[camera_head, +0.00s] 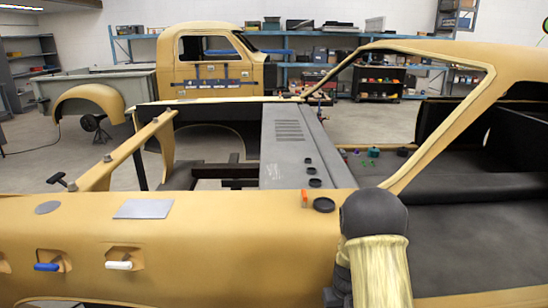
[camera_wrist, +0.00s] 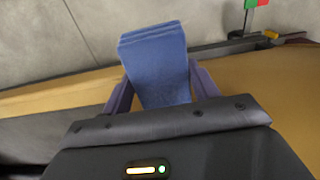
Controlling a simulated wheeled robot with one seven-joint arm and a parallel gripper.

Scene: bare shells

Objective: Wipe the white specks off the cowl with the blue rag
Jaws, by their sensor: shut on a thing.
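The blue rag (camera_wrist: 155,60) is a folded, flat pad in the wrist view. My gripper (camera_wrist: 160,88) is shut on it, with a purple finger on either side. The cowl appears to be the long grey panel (camera_head: 290,150) in the middle of the head view, with slotted vents and several dark round caps. Small pale marks (camera_head: 276,171) show on its left part; I cannot tell whether all are specks. My arm stands at the lower right of the head view, and my gripper and the rag are not visible there. I cannot make out the cowl in the wrist view.
A tan body side (camera_head: 220,240) crosses the front, bearing a grey plate (camera_head: 143,209), a black cap (camera_head: 324,205) and blue (camera_head: 47,267) and white (camera_head: 118,265) handles. A tan windshield pillar (camera_head: 440,135) rises right of the cowl. A tan truck cab (camera_head: 212,62) stands behind.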

